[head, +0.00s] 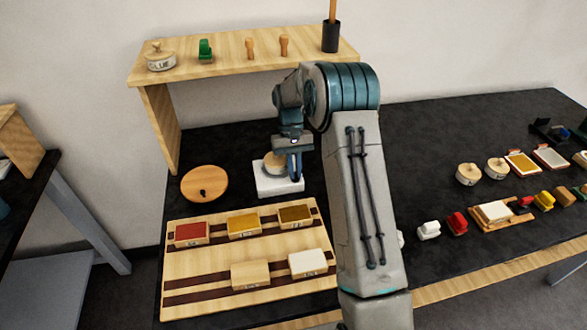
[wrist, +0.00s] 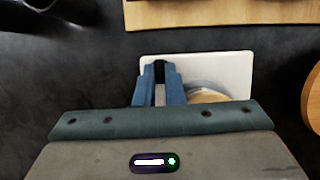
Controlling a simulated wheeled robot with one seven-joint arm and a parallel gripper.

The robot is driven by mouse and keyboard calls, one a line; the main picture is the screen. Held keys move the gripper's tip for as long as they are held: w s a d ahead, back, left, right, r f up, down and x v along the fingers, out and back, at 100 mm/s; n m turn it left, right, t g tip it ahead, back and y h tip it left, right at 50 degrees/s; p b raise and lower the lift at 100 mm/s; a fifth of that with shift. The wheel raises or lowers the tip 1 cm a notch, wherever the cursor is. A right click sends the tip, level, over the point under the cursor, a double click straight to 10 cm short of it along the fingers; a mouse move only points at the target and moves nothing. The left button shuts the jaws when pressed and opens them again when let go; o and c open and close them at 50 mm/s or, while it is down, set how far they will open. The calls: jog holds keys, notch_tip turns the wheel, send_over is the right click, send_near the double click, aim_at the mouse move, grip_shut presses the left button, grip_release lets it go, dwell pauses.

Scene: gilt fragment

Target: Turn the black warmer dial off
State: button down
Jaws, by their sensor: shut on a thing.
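The warmer is a white block (head: 279,184) on the black table, with a round tan-topped pot (head: 272,163) on it. In the wrist view the white warmer (wrist: 225,66) lies under my gripper (wrist: 160,70), and part of the pot (wrist: 208,96) shows beside the fingers. My gripper (head: 295,172) points down at the warmer's right part in the head view. Its blue fingers are shut on the black dial (wrist: 160,65), of which only a small dark part shows between them. The dial is hidden in the head view, and its setting cannot be read.
A wooden board (head: 190,262) with several coloured blocks lies in front of the warmer. A round wooden lid (head: 204,184) with a black knob is to its left. A wooden shelf (head: 225,55) stands behind. Several small items crowd the table's right side.

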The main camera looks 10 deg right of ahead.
jog(key=c, duration=1.5)
grip_release()
jog(key=shift+r, duration=0.15)
